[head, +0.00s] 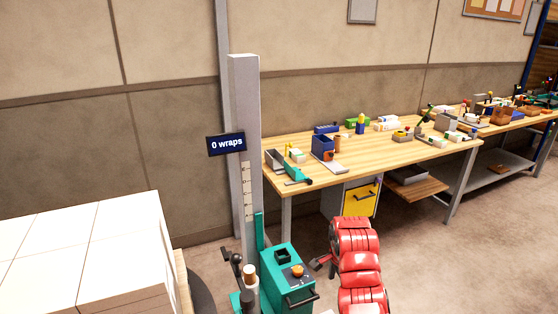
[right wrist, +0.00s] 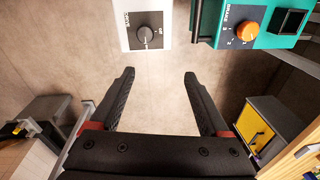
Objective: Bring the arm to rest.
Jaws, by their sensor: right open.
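My right arm is the red one in the head view. My right gripper (right wrist: 158,80) is open and empty in the right wrist view, its two black fingers apart with bare floor between them. In the head view the same gripper (head: 319,263) shows small and dark, just right of the teal machine box (head: 286,275). In the wrist view the teal box (right wrist: 262,25) has an orange knob. A white panel with a dark knob (right wrist: 145,33) lies beyond the fingertips. My left gripper is not in view.
A grey mast (head: 244,120) with a "0 wraps" sign (head: 226,144) rises behind the box. A white block stack (head: 85,250) stands on a pallet at left. A wooden workbench (head: 400,160) with several items runs along the wall. The floor at lower right (head: 460,265) is clear.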

